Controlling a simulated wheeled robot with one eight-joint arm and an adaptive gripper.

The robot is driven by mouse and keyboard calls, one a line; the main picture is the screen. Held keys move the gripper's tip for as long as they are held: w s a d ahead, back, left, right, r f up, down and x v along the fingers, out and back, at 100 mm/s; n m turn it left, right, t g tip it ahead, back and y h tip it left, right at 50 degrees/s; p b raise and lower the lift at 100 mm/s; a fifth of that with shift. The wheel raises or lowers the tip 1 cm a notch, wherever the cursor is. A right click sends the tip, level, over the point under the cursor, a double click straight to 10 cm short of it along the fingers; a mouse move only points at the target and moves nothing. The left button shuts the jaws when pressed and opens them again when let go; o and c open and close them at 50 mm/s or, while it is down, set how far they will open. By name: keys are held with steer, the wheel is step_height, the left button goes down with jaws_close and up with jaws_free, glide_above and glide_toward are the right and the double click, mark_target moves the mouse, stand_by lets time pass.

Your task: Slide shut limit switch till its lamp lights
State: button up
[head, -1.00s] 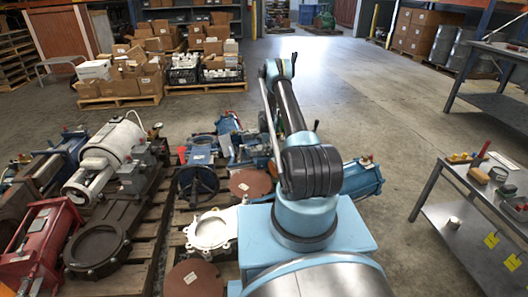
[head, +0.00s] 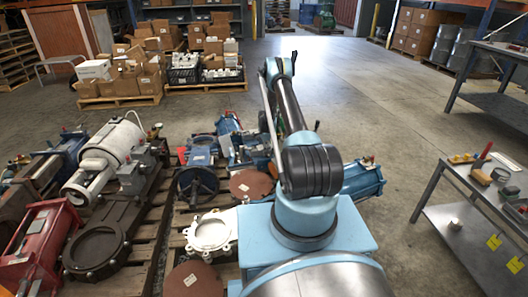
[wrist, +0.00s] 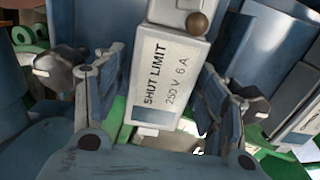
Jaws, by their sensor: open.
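The shut limit switch (wrist: 168,75) is a pale box printed "SHUT LIMIT 250 V 6 A" in the wrist view. It looks tilted there and has a small brown round part (wrist: 197,23) near its upper end. I cannot tell whether that part is a lamp or a roller, and I see no lit lamp. My gripper (wrist: 158,90) is open, with one finger on each side of the switch. The fingers look close to its sides, but I cannot tell whether they touch. In the head view my arm hides the gripper and the switch.
Blue bodies (wrist: 275,45) and green metal (wrist: 119,108) crowd around the switch. In the head view, pallets of valve gear, including a white actuator (head: 107,155), stand at left. A steel workbench (head: 465,235) is at right. Open concrete floor (head: 380,110) lies beyond my arm.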

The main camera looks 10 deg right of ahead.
step_height(320, 180, up, 12)
steer(key=shift+s, duration=0.45)
steer(key=shift+d, duration=0.1)
stand_by(0.4)
steer(key=shift+c, duration=1.3)
steer(key=r, duration=0.5)
steer(key=shift+s+d, duration=0.2)
steer(key=shift+d, duration=0.05)
steer(key=f, duration=0.5)
steer(key=w+f, duration=0.1)
steer(key=f, duration=1.1)
steer(key=shift+w+a, duration=0.2)
